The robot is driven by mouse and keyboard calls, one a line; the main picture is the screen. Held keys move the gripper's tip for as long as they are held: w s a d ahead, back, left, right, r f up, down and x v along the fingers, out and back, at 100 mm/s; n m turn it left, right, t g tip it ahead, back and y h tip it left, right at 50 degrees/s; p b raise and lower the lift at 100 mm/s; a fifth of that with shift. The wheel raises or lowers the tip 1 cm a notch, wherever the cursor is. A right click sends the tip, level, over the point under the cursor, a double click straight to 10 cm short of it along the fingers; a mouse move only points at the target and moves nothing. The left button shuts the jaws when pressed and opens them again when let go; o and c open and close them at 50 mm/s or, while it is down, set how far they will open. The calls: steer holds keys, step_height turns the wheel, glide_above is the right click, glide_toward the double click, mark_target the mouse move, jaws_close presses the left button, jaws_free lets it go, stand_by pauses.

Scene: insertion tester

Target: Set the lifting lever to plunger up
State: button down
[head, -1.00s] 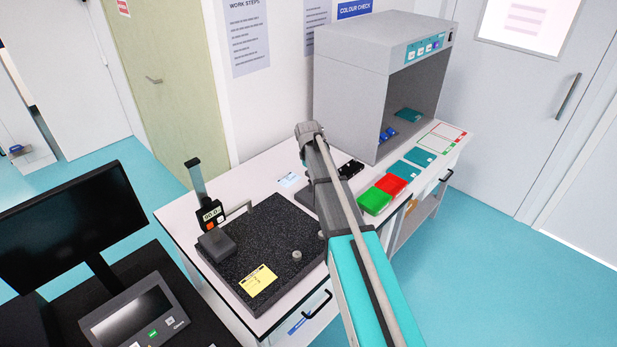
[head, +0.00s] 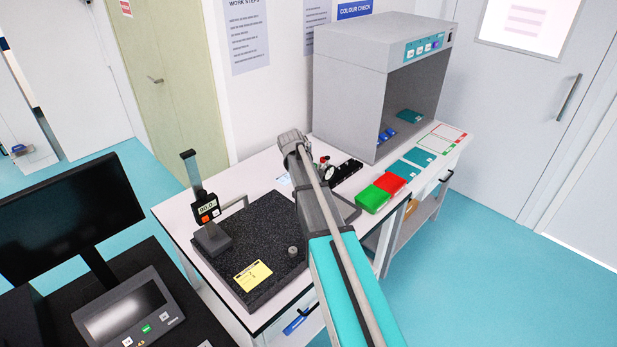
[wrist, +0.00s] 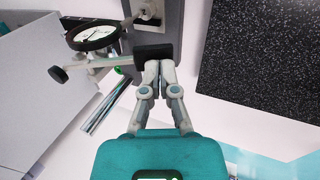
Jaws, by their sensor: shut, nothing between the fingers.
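In the wrist view my gripper (wrist: 159,66) is shut and empty. Its fingertips are at the lower edge of a black block (wrist: 154,52); I cannot tell whether they touch it. A grey lever (wrist: 105,63) runs left from beside this block to a black knob (wrist: 57,73). A round dial gauge (wrist: 94,36) with a white face and black rim is just above the lever. The plunger cannot be made out. In the head view my arm hides the gripper and most of the tester; a small red part (head: 324,160) shows just right of the arm.
A black speckled granite plate (head: 268,235) carries a digital gauge on a stand (head: 207,208); it also shows at the right of the wrist view (wrist: 262,60). Green (head: 372,199) and red (head: 390,183) trays and a grey light booth (head: 350,110) stand to the right.

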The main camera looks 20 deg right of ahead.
steer(key=shift+d+r, duration=0.15)
steer(key=shift+r+p, duration=0.7)
steer(key=shift+p, duration=0.1)
steer(key=a+p+v, duration=0.1)
steer(key=p+v, duration=1.1)
steer(key=v, duration=0.2)
steer(key=shift+s+f, duration=0.25)
stand_by(0.4)
stand_by(0.6)
steer(key=s+a+f+m+y+b, duration=0.1)
steer(key=s+a+f+b, duration=0.2)
steer(key=s, duration=0.5)
steer(key=s+a+f+m+g+y+b, duration=0.1)
steer(key=s+a+f+b, duration=0.3)
steer(key=s, duration=0.4)
steer(key=s+a+f+m+y+b, duration=0.2)
steer(key=s+a+f, duration=0.3)
steer(key=s, duration=0.3)
steer(key=shift+s+a+m+g+b, duration=0.2)
steer(key=shift+s+m+g+b, duration=0.15)
steer(key=shift+b, duration=0.3)
